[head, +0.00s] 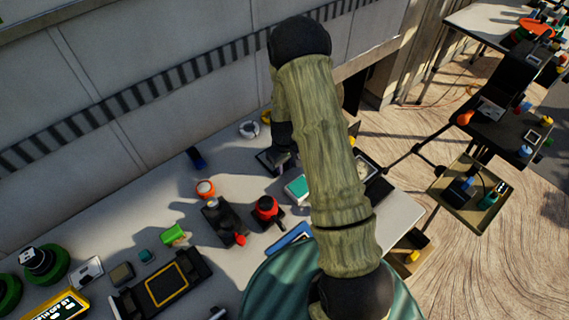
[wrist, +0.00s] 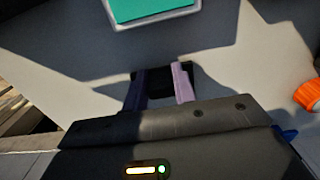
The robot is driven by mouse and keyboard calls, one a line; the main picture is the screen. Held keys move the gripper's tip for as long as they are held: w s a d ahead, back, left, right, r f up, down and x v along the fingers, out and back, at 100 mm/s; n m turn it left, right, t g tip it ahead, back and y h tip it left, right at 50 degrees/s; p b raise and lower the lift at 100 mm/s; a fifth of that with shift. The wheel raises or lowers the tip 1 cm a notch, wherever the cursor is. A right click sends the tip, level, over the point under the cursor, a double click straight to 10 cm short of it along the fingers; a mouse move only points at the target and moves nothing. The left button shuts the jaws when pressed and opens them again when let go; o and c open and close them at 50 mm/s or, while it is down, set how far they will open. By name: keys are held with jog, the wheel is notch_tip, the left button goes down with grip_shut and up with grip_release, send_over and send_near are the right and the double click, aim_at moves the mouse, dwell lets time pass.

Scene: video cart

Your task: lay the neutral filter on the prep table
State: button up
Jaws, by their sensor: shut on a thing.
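My gripper (head: 276,160) is above the light grey table (head: 330,165), close to the wall side.
A teal-topped white box (head: 298,188) lies close by, also in the wrist view (wrist: 155,8). White (head: 249,129) and yellow rings lie near the wall. A cart (head: 480,195) stands right.

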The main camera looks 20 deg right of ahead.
jog(key=shift+f, duration=0.2)
jog(key=o, duration=1.1)
jog(key=shift+r, duration=0.1)
jog(key=shift+c, duration=0.2)
notch_tip(320, 180, up, 11)
jog(key=shift+b, duration=1)
jog(key=shift+r, duration=0.65)
